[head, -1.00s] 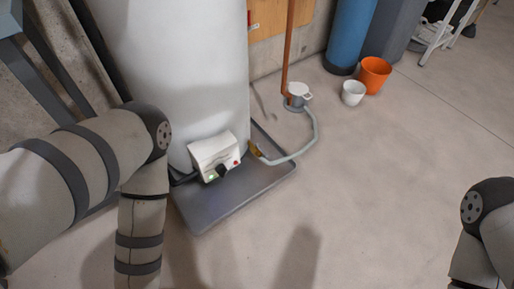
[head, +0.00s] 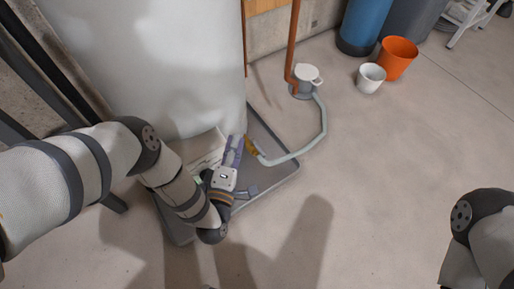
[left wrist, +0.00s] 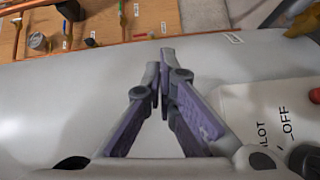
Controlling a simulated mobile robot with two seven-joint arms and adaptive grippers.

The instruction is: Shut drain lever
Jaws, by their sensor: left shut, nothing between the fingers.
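The yellow drain lever (head: 252,146) sits low at the right side of the white tank (head: 170,60), where the grey hose (head: 293,156) joins. In the left wrist view, yellow parts (left wrist: 303,22) show at the top right corner. My left gripper (head: 236,142) is just left of the lever, in front of the white control box (head: 205,153). In the left wrist view, its purple fingers (left wrist: 164,68) are together and empty, over the tank's curved side. Whether the fingertips touch the tank is unclear. My right gripper is out of view.
A grey drip tray (head: 277,181) lies under the tank. The hose loops to a white-lidded floor drain (head: 306,80) beside a copper pipe (head: 294,40). White (head: 371,78) and orange (head: 397,57) buckets stand farther back. Open floor lies to the right.

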